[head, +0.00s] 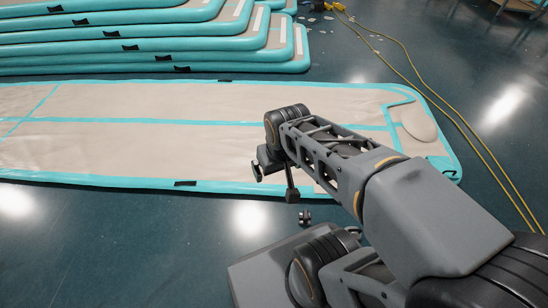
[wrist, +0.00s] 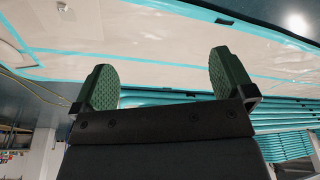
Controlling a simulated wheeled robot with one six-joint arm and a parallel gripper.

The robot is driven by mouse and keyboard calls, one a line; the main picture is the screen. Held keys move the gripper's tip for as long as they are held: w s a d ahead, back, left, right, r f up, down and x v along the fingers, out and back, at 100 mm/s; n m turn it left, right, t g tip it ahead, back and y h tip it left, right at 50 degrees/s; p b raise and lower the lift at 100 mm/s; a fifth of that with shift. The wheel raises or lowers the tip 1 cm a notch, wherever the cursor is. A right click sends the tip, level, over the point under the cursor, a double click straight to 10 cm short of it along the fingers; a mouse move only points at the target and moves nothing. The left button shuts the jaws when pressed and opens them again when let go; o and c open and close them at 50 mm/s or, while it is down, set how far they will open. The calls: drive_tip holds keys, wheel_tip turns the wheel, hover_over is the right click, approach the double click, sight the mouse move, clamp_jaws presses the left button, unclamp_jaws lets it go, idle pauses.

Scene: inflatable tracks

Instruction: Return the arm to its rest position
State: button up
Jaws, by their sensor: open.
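My arm reaches from the lower right of the head view toward the middle. My gripper (head: 274,181) hangs at its end, in front of the near edge of the flat inflatable track (head: 150,152). In the wrist view the two green ridged fingers of my gripper (wrist: 163,66) stand wide apart with nothing between them. The beige track with teal edges also shows beyond them in the wrist view (wrist: 150,42). My gripper appears apart from the track, though its exact height is hard to tell.
Several stacked tracks (head: 150,46) lie at the back left. A yellow cord (head: 455,118) runs along the floor on the right. A beige rounded piece (head: 418,124) lies on the flat track's right end. The dark floor (head: 100,245) at the front left is clear.

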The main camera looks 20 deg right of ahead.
wheel_tip(320, 180, up, 39)
drive_tip(key=t+p, duration=0.1)
drive_tip(key=p, duration=3.5)
drive_tip(key=shift+s+a+f, duration=0.15)
drive_tip(key=shift+s+f, duration=0.05)
drive_tip(key=shift+s, duration=0.1)
